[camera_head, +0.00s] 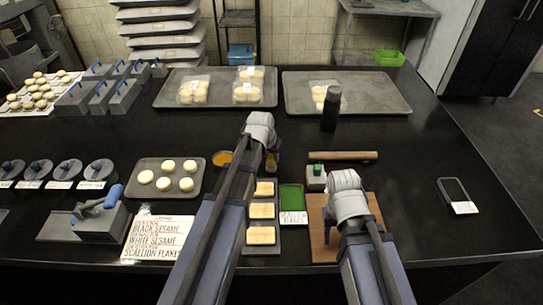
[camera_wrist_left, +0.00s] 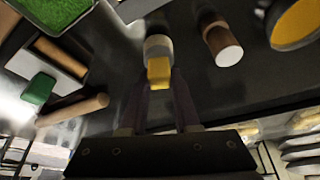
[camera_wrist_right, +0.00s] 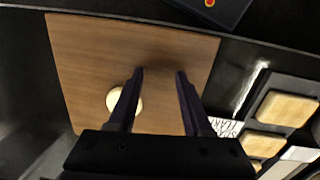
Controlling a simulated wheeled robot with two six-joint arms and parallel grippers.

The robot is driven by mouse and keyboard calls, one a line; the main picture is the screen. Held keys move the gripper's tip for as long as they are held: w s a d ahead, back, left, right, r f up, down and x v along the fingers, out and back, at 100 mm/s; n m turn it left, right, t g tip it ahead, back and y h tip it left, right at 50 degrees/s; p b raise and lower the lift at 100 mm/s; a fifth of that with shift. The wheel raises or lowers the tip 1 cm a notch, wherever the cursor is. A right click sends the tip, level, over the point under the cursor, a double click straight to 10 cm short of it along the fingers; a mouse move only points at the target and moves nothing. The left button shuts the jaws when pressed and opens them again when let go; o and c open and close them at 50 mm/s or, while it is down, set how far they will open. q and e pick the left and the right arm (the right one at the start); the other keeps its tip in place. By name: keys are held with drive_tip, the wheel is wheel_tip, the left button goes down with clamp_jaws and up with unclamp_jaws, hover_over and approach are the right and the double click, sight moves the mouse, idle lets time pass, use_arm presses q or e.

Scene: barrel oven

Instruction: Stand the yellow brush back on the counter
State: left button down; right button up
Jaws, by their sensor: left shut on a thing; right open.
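The yellow brush (camera_wrist_left: 158,72) shows in the left wrist view as a yellow end with a pale grey collar, held between the fingers of my left gripper (camera_wrist_left: 158,92). The gripper is shut on it over the dark counter (camera_wrist_left: 240,88). Whether the brush touches the counter cannot be told. In the head view my left gripper (camera_head: 271,152) is right of the orange bowl and mostly hides the brush. My right gripper (camera_wrist_right: 160,72) is open and empty above a wooden board (camera_wrist_right: 75,50) with a pale dough disc (camera_wrist_right: 122,101).
A brown cylinder with a pale end (camera_wrist_left: 225,52) and the bowl of orange liquid (camera_wrist_left: 297,24) are near the brush. The far right counter is mostly clear.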

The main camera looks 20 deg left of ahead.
use_arm(q)
drive_tip(key=shift+f+b, duration=0.65)
use_arm(e)
drive_tip(key=shift+f, duration=0.65)
idle(0.4)
use_arm(q)
drive_tip(key=c, duration=0.6)
unclamp_jaws()
drive_tip(key=shift+o, duration=0.2)
drive_tip(key=shift+r, duration=0.1)
use_arm(e)
drive_tip(key=shift+r, duration=0.1)
use_arm(q)
drive_tip(key=p+v, duration=0.7)
drive_tip(key=shift+s+r, duration=0.2)
drive_tip(key=shift+r, duration=0.15)
use_arm(e)
wheel_tip(320, 180, up, 7)
